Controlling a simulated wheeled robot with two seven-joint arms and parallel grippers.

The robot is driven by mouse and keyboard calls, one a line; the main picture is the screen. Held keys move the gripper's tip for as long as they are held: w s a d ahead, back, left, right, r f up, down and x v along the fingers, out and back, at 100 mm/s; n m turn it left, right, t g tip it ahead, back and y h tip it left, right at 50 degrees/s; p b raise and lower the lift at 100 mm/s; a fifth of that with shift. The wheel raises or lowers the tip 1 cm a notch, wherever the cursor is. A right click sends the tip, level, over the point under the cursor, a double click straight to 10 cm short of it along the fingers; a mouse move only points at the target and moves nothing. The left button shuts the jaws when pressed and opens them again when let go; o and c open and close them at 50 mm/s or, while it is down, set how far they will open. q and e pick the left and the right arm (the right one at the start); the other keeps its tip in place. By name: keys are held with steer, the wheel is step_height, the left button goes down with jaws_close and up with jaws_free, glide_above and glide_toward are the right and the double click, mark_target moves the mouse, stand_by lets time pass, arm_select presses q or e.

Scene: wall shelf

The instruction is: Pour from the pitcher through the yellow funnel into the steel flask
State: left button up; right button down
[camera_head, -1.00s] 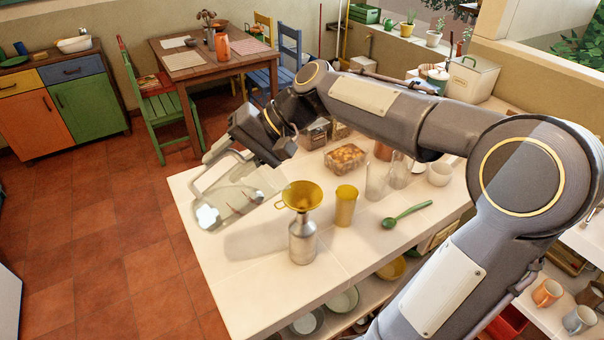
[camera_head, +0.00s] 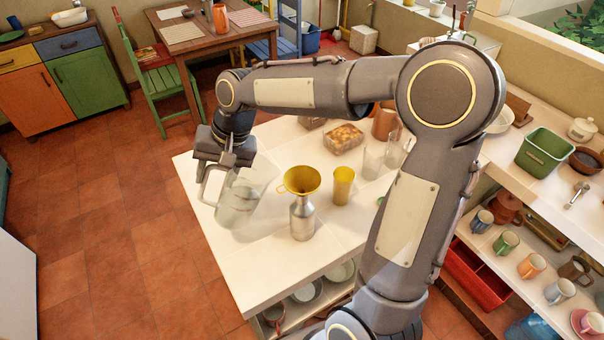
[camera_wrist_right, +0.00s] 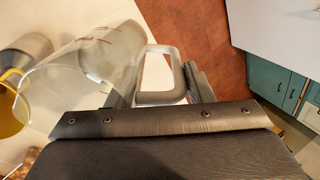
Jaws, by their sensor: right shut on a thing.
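The clear glass pitcher (camera_head: 238,203) is at the left side of the white counter, with faint marks on its wall. It leans slightly, its mouth toward the funnel; whether it touches the counter I cannot tell. My right gripper (camera_head: 227,160) is shut on its handle, which also shows in the wrist view (camera_wrist_right: 172,97). The yellow funnel (camera_head: 301,181) sits in the neck of the upright steel flask (camera_head: 302,220), just right of the pitcher. In the wrist view the funnel (camera_wrist_right: 10,108) and flask (camera_wrist_right: 28,52) are at the left. My left gripper is not in view.
A yellow cup (camera_head: 343,186) stands close right of the funnel. Clear glasses (camera_head: 373,163) and a food container (camera_head: 343,138) stand behind it. My right arm crosses over the counter's back and right. The counter's front left (camera_head: 243,275) is clear.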

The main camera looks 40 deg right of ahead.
steer(key=a+f+h, duration=0.1)
steer(key=f, duration=0.1)
steer(key=w+a+f+g+h, duration=0.1)
steer(key=shift+w+a+f+h, duration=0.2)
steer(key=shift+f+h, duration=0.1)
steer(key=shift+f, duration=0.05)
steer(key=shift+w+a+f+g+h, duration=0.1)
steer(key=shift+a+f+g+h, duration=0.15)
steer(key=shift+f+h, duration=0.2)
steer(key=shift+w+a+f+g+h, duration=0.1)
steer(key=shift+f+g+h, duration=0.25)
steer(key=shift+f, duration=0.1)
stand_by(1.7)
